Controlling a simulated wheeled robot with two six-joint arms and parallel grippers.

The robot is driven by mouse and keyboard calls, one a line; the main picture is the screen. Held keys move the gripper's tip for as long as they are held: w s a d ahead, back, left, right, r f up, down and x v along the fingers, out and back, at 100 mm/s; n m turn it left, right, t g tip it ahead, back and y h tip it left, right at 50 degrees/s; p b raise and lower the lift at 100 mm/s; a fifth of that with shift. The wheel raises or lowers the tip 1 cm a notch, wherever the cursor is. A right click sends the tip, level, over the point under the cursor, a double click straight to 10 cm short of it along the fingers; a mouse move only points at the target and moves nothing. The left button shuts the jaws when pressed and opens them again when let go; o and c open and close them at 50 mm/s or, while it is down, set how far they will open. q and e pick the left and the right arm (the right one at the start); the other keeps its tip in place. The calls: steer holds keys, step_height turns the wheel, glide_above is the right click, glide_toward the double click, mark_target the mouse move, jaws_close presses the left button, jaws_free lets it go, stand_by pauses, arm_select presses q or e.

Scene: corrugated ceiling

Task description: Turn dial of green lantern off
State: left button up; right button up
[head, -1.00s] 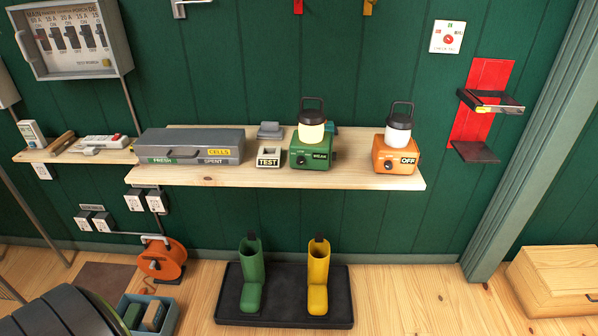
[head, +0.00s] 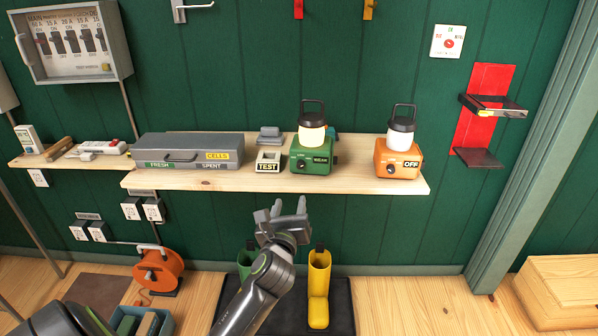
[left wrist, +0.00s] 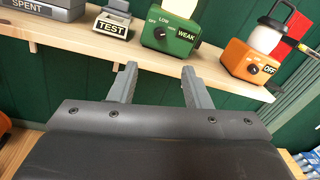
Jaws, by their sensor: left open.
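The green lantern (head: 312,160) stands on the wooden shelf, with a lit yellowish lamp and a black handle on top. Its front has a dark dial (head: 301,163) and a "WEAK" label; in the left wrist view the dial (left wrist: 164,34) sits among the words OFF and LOW, but its exact setting is hard to tell. My left gripper (head: 289,208) is open and empty, below the shelf's front edge and a little lower than the green lantern. In the left wrist view its fingers (left wrist: 157,78) point toward the shelf, apart from the lantern. My right gripper is not in view.
An orange lantern (head: 396,161) labelled OFF stands to the right on the shelf (head: 220,184). A TEST block (head: 268,163) and a grey cells box (head: 190,148) stand to the left. Boots on a black tray (head: 340,300) are below. A red wall bracket (head: 483,110) is at right.

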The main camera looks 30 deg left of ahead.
mark_target(300, 166)
arm_select(q)
steer(key=b+x, duration=0.1)
steer(key=x, duration=1.5)
steer(key=shift+w+f, duration=0.1)
steer(key=shift+w, duration=0.05)
steer(key=shift+w+a, duration=0.15)
steer(key=shift+w, duration=0.05)
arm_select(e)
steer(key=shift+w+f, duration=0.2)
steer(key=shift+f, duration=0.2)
arm_select(q)
steer(key=shift+c, duration=0.3)
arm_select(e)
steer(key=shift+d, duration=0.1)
arm_select(q)
jaws_close()
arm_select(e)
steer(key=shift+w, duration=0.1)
